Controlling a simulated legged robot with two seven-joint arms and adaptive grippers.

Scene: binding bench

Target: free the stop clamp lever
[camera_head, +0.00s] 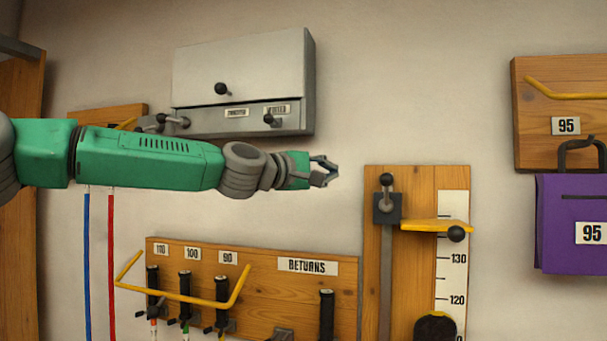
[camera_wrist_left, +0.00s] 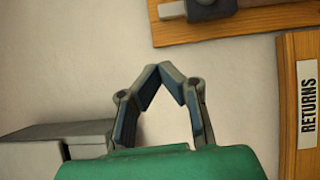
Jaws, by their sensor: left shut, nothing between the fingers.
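The stop clamp lever (camera_head: 387,182) appears to be the short lever with a dark knob pointing up from a dark block (camera_head: 387,208). The block sits on a grey vertical rail (camera_head: 386,270) on the wooden scale board (camera_head: 415,295). A yellow stop bar (camera_head: 425,226) with a black knob (camera_head: 456,234) reaches right from it across the scale. My left gripper (camera_head: 333,170) is shut and empty, left of the lever and apart from it. In the left wrist view its fingertips (camera_wrist_left: 167,72) meet, with part of the scale board (camera_wrist_left: 235,25) beyond. My right gripper is not in view.
A grey cabinet (camera_head: 235,75) hangs behind and above my left arm. Below is the returns board (camera_head: 265,265) with black-handled tools and a yellow rail. A purple bag (camera_head: 560,215) hangs at the right. Bare wall lies between my gripper and the scale board.

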